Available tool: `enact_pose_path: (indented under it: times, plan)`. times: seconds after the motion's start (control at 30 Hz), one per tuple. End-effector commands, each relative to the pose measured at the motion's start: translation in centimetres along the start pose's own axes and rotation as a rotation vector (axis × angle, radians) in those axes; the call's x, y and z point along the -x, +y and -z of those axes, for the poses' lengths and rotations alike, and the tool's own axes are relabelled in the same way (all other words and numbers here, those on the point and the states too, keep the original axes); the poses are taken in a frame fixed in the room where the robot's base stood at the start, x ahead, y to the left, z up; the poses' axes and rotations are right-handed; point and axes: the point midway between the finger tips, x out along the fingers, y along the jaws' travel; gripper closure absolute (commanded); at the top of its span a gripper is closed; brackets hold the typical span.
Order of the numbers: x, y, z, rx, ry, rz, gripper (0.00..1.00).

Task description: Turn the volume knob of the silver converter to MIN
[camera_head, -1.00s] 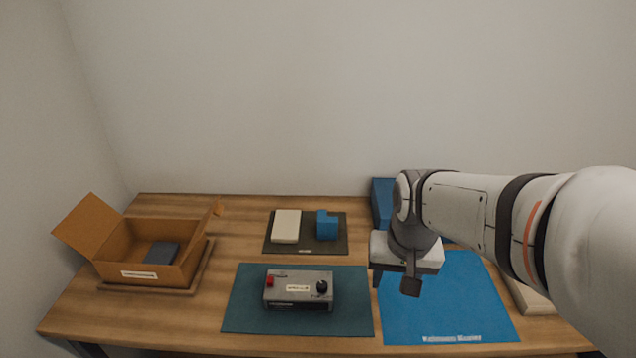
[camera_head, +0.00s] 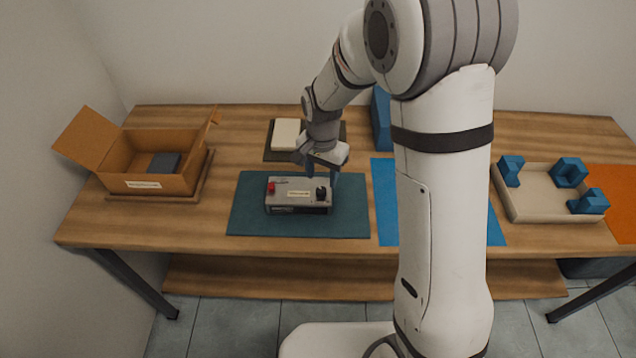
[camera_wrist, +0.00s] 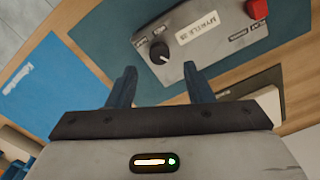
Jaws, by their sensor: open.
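The silver converter (camera_head: 285,206) lies on the dark teal mat (camera_head: 247,217) in the head view, with a red button (camera_head: 271,188) at its left and a black knob (camera_head: 321,193) at its right. In the wrist view the converter (camera_wrist: 207,44) shows at the top, with the knob (camera_wrist: 159,53), a white label and the red button (camera_wrist: 257,9). My gripper (camera_head: 321,173) hangs over the knob end of the converter. In the wrist view its two fingers (camera_wrist: 159,83) are apart and empty, with the knob just beyond the gap between the tips. I cannot read the knob's setting.
An open cardboard box (camera_head: 160,184) stands at the left. A blue mat (camera_head: 385,195) lies right of the teal mat. A tray (camera_head: 535,205) with blue blocks stands at the right. A pale block (camera_head: 285,133) lies behind the converter.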

Motion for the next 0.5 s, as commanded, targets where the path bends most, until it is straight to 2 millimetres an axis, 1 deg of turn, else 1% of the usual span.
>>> enact_pose_path:
  times: [0.03,0.1,0.23,0.33,0.5]
  plan:
    - [-0.9,0.1,0.0,0.0,-0.003,-0.003,0.53]
    - [-2.0,0.1,0.0,0.0,-0.003,-0.003,0.53]
    - [-3.6,0.1,0.0,0.0,-0.002,-0.002,0.53]
    - [-4.2,0.1,0.0,0.0,-0.001,0.0,0.53]
    - [-4.5,0.1,0.1,0.0,0.0,0.0,0.53]
